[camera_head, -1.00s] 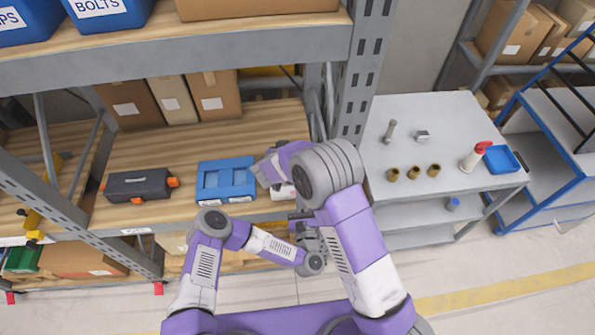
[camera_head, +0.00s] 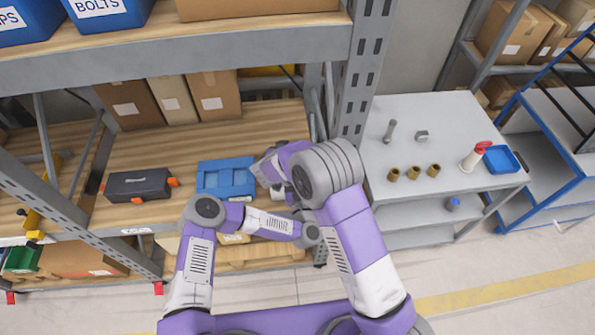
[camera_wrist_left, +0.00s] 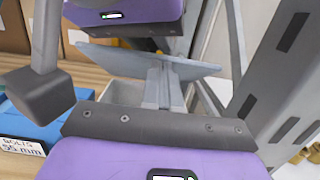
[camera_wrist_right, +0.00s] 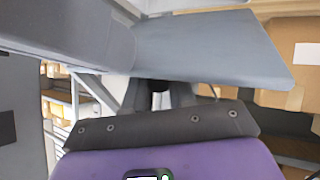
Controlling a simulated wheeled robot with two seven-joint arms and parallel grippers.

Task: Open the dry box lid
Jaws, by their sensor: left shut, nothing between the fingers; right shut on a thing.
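The dry box seems to be the pale box (camera_wrist_left: 122,92) on the shelf, mostly hidden behind my arms in the head view. Its blue-grey lid (camera_wrist_left: 150,60) shows as a thin tilted panel above it in the left wrist view. In the right wrist view the lid (camera_wrist_right: 215,50) fills the upper middle. My right gripper (camera_wrist_right: 165,92) is shut on the lid; its fingertips are partly covered. My left gripper (camera_wrist_left: 166,88) is shut and empty, close in front of the box and below the lid. How far the lid is open cannot be told.
A blue box (camera_head: 226,178) stands left of the dry box, and a black case (camera_head: 140,186) with orange latches stands farther left. A grey upright (camera_head: 358,75) rises close on the right. The upper shelf (camera_head: 180,50) overhangs. A grey cart (camera_head: 445,125) carries several small parts.

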